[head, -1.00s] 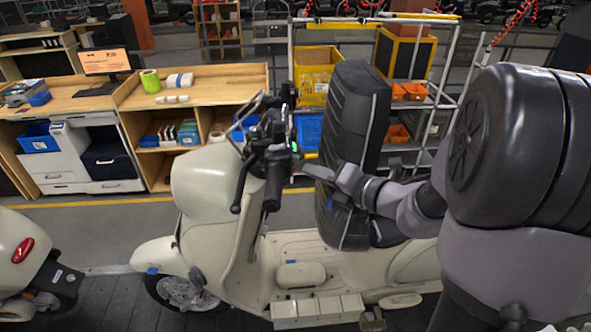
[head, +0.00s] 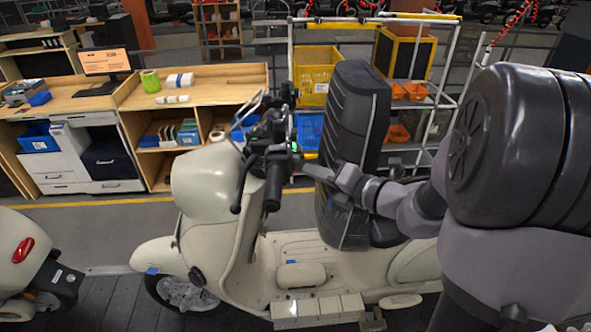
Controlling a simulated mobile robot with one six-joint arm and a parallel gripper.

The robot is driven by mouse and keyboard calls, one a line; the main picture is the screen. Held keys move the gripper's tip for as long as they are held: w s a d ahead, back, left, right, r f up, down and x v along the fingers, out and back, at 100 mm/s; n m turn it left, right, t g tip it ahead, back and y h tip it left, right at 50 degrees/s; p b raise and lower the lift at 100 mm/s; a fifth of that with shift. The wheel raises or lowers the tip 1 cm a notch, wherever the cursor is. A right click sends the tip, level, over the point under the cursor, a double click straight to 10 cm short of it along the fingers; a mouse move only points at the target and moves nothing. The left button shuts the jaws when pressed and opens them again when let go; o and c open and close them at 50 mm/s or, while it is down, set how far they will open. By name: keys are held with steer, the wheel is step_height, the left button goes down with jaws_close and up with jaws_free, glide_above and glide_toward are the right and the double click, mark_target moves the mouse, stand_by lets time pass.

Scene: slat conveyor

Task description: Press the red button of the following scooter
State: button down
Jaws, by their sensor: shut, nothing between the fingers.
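A cream scooter (head: 207,183) stands on the slat conveyor, facing left. Its handlebar grip (head: 273,186) and dark controls face my gripper. A small green spot (head: 294,146) shows on the handlebar controls. The red button is too small or hidden to make out. My gripper (head: 308,171) is shut and empty, pointing left, with its tip just right of the handlebar controls. I cannot tell whether the tip touches them. A large black seat or case part (head: 350,130) stands upright behind my gripper.
The rear of another cream scooter (head: 22,250) with a red tail light is at the far left. Behind stand a wooden workbench (head: 205,82) with a monitor and a rack holding a yellow crate (head: 316,72). Grey floor lies between the conveyor and the bench.

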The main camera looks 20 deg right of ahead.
stand_by(0.3)
steer(key=shift+w+a, duration=0.2)
steer(key=shift+a, duration=0.2)
steer(key=shift+w+a, duration=0.1)
steer(key=shift+a, duration=0.25)
stand_by(0.5)
stand_by(0.4)
steer(key=shift+s+d+p, duration=0.3)
steer(key=shift+d+p, duration=0.05)
steer(key=shift+d, duration=0.4)
steer(key=shift+s+d+p, duration=0.15)
steer(key=shift+s+d, duration=0.2)
steer(key=shift+d, duration=0.4)
steer(key=shift+s+d+p, duration=0.2)
steer(key=shift+s+d, duration=0.1)
steer(key=shift+d, duration=0.5)
steer(key=shift+s+d+p, duration=0.15)
steer(key=shift+s+d, duration=0.2)
steer(key=shift+d, duration=0.4)
